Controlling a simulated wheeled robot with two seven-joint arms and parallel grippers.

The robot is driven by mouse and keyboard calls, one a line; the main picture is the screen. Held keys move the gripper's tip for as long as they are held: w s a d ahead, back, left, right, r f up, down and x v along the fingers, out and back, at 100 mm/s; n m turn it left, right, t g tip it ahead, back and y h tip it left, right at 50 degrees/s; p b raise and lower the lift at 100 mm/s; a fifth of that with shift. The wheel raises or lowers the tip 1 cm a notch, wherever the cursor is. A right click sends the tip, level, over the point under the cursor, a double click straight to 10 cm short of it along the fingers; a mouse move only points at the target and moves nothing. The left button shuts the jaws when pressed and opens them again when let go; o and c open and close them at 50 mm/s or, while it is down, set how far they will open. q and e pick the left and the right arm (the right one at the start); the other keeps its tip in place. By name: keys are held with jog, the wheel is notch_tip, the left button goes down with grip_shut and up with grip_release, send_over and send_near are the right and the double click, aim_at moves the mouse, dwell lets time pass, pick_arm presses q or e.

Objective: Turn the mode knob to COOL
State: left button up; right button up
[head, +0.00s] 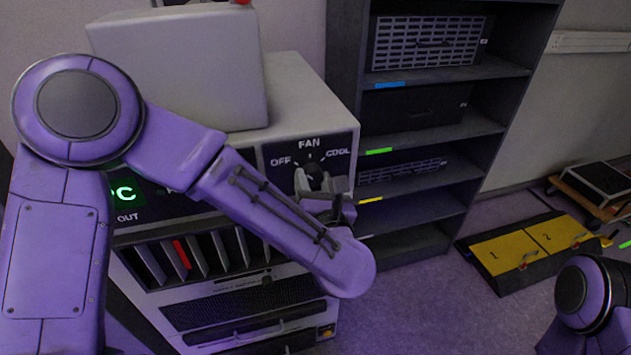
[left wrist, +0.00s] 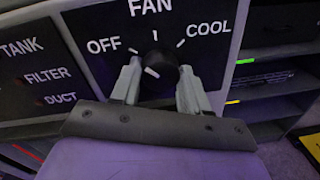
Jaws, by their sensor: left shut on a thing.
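The mode knob (head: 314,170) is a dark round knob on the black FAN panel (head: 283,153). The panel carries the labels OFF, FAN and COOL, each with a white tick. My left gripper (head: 325,196) is at the panel and partly covers the knob. In the left wrist view the knob (left wrist: 159,63) sits between the two grey fingers of the left gripper (left wrist: 158,86), which is shut on it. A small white mark shows low on the knob's face; I cannot tell for certain which label the knob points to. My right gripper is out of view.
A panel with TANK, FILTER and DUCT labels (left wrist: 38,75) is left of the knob. A dark shelf unit (head: 440,145) stands close on the right. A yellow-topped case (head: 525,250) lies on the floor beyond. My right arm shows at the lower right.

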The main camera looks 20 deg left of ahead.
pick_arm(q)
jog(key=m, duration=0.4)
jog(key=shift+r+p, duration=0.1)
jog(key=shift+p, duration=0.2)
jog(key=m+p, duration=0.1)
jog(key=m, duration=0.3)
jog(key=shift+d+r+m, duration=0.1)
jog(key=shift+m, duration=0.3)
jog(key=m+g+p, duration=0.1)
jog(key=m+p, duration=0.2)
jog(key=m, duration=0.2)
jog(key=shift+y, duration=0.3)
jog(key=shift+m+p, duration=1.05)
jog(key=shift+m, duration=0.85)
jog(key=o, duration=0.9)
jog(key=shift+c, duration=0.2)
jog(key=shift+o, duration=0.9)
jog(key=shift+d, duration=0.15)
